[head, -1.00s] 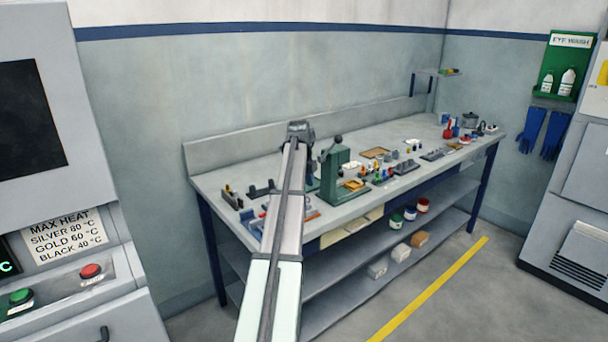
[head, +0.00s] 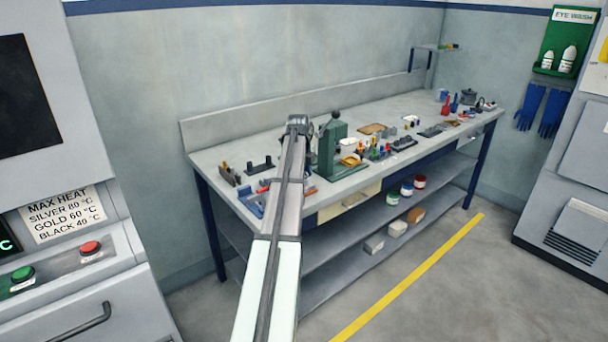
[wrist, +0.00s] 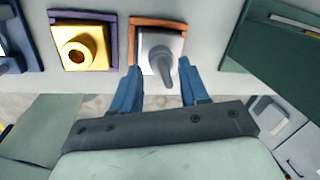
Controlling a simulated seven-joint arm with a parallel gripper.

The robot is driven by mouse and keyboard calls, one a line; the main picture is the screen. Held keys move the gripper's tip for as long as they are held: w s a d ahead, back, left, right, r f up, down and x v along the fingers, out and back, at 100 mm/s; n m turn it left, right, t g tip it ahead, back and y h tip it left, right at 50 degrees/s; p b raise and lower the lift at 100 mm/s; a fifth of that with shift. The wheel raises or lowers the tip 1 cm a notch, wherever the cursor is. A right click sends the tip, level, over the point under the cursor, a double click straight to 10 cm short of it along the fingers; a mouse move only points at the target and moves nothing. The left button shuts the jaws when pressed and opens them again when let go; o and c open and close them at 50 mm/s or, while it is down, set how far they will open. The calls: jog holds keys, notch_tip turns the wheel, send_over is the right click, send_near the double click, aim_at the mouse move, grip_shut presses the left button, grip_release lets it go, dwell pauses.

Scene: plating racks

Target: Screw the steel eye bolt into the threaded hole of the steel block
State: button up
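In the wrist view, a light grey steel block (wrist: 149,41) sits in an orange-rimmed holder (wrist: 140,21). A darker grey piece that looks like the eye bolt (wrist: 163,66) stands over the block's top, its narrow end towards me. I cannot tell whether its thread is in the hole. My gripper (wrist: 160,66) has its two blue fingers apart, one on each side of this piece, with gaps visible. In the head view, my arm's end (head: 298,124) is over the bench, and the fingers, block and bolt are hidden.
A gold block (wrist: 82,47) with a round hole sits in a purple-rimmed holder on the left. A dark green base (wrist: 275,38) lies close on the right; a green press (head: 330,150) stands beside my arm on the bench (head: 395,115). Other small items crowd the bench.

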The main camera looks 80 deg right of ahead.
grip_shut()
jog(key=shift+o, duration=1.3)
grip_release()
jog(key=shift+c, duration=1.4)
jog(key=shift+r, duration=2.55)
